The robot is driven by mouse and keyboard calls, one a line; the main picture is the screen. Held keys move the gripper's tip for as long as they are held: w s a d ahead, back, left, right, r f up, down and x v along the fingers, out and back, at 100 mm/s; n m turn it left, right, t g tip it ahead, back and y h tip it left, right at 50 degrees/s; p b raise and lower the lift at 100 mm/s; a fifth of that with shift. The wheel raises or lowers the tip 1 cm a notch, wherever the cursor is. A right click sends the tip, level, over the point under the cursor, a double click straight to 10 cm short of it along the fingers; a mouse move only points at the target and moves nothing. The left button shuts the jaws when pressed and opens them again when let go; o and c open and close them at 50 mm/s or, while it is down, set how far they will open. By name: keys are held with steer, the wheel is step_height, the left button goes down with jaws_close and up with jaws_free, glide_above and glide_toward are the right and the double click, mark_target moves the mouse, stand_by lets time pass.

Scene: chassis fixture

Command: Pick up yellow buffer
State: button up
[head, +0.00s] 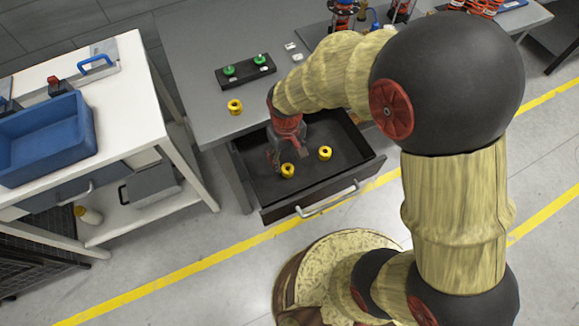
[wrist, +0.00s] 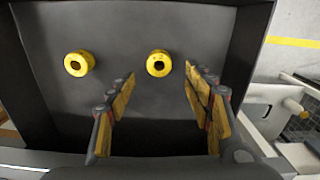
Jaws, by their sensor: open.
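Two yellow ring-shaped buffers lie apart on the floor of the open dark drawer (head: 262,187): a nearer-left buffer (head: 288,171) and a right one (head: 325,153). A third yellow buffer (head: 235,106) sits on the grey tabletop. My gripper (head: 276,160) reaches down into the drawer beside the nearer-left buffer. In the wrist view my gripper (wrist: 159,74) is open and empty, with yellow finger pads. One buffer (wrist: 159,63) shows between and beyond the fingertips, and another buffer (wrist: 78,63) lies left of the fingers. The exact height above the buffers is unclear.
The drawer's walls surround the gripper, with a light handle (head: 326,199) in front. A black block with green parts (head: 246,70) stands on the grey table (head: 190,50). A white bench (head: 135,90) with a blue bin (head: 45,140) is at the left.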

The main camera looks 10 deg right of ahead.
mark_target(288, 167)
steer(key=shift+w+f, duration=0.1)
steer(key=shift+f, duration=0.55)
step_height(288, 167, down, 5)
steer(key=b, duration=0.3)
steer(key=shift+d, duration=0.1)
steer(key=shift+c, duration=1.1)
steer(key=c, duration=1)
steer(key=shift+r, duration=0.1)
